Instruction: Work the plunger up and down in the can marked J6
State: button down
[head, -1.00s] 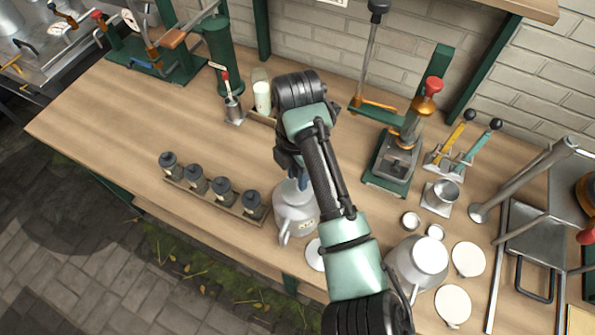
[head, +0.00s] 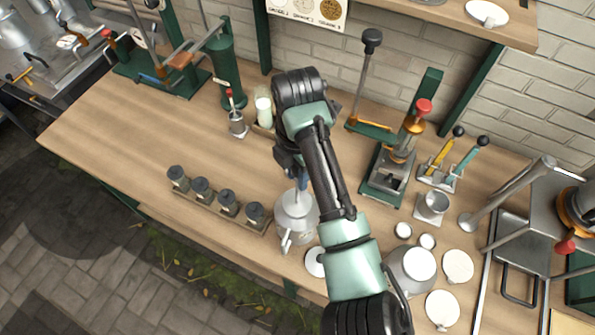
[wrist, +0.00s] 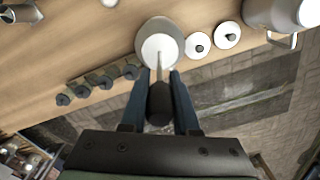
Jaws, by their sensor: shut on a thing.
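A pale metal can (head: 297,227) with a side handle stands near the front edge of the bench, partly behind my arm. In the wrist view the same can (wrist: 177,33) shows from above, with a white lid. A plunger rod (wrist: 158,62) with a dark grip (wrist: 160,103) rises from the middle of the lid. My gripper (wrist: 160,76) is shut on the plunger, its blue fingers on either side, above the can. In the head view my gripper (head: 301,184) is mostly hidden by the arm. I cannot read the can's mark.
A second can (head: 398,265) stands to the right, with white discs (head: 458,267) around it. A rack of dark-topped jars (head: 228,204) lies to the left. A lever press (head: 390,175) stands behind right. The bench's left middle is clear.

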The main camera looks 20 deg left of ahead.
aim_at(298, 190)
notch_tip(298, 190, down, 7)
jog(key=b, duration=0.4)
jog(key=shift+r, duration=0.2)
notch_tip(298, 190, up, 7)
jog(key=p, duration=0.6)
jog(key=shift+f, duration=0.1)
notch_tip(298, 190, down, 7)
jog(key=b, duration=0.4)
jog(key=shift+f+b, duration=0.1)
jog(key=shift+b, duration=0.25)
jog(key=shift+r, duration=0.2)
